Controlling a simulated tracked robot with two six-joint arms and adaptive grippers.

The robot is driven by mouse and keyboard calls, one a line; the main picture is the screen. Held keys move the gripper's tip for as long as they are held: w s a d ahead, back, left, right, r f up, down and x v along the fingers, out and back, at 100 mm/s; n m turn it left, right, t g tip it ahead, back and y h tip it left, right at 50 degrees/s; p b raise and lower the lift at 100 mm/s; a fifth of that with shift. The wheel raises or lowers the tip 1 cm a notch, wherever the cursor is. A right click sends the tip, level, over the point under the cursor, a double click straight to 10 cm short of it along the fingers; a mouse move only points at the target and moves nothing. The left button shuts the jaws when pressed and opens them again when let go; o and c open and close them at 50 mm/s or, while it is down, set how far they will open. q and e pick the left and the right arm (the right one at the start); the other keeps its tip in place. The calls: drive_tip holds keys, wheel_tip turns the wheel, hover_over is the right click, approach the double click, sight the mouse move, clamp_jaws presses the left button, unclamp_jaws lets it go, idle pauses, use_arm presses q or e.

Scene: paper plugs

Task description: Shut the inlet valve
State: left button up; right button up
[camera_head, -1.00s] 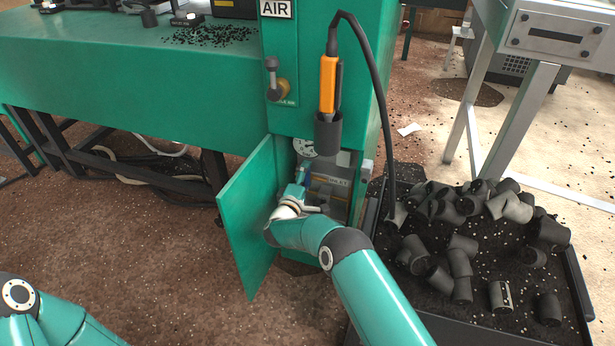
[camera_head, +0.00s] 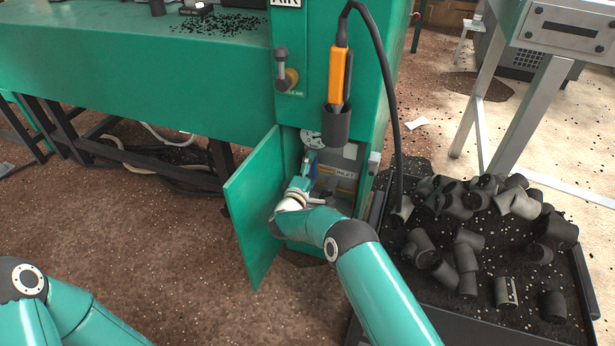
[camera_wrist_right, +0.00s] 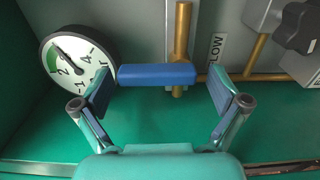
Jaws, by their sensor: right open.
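The inlet valve's blue handle (camera_wrist_right: 157,75) lies crosswise on a vertical brass pipe (camera_wrist_right: 182,42) in the right wrist view. My right gripper (camera_wrist_right: 160,88) is open, with one finger left and one right of the handle. The handle shows between the fingertips, with gaps at both ends; I cannot tell how deep it sits between them. In the head view my right gripper (camera_head: 307,168) reaches into the open lower compartment of the green cabinet (camera_head: 307,65), near an inlet label (camera_head: 344,171). My left gripper is outside the picture; only my left arm shows.
A round gauge (camera_wrist_right: 75,60) sits close to the left finger. More brass piping and a grey block (camera_wrist_right: 303,28) are at right. The open green door (camera_head: 250,215) stands left of my right arm. A black tray (camera_head: 583,290) of dark pipe fittings is at right.

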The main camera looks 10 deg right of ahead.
drive_tip(key=v, duration=1.2)
drive_tip(key=shift+f, duration=0.1)
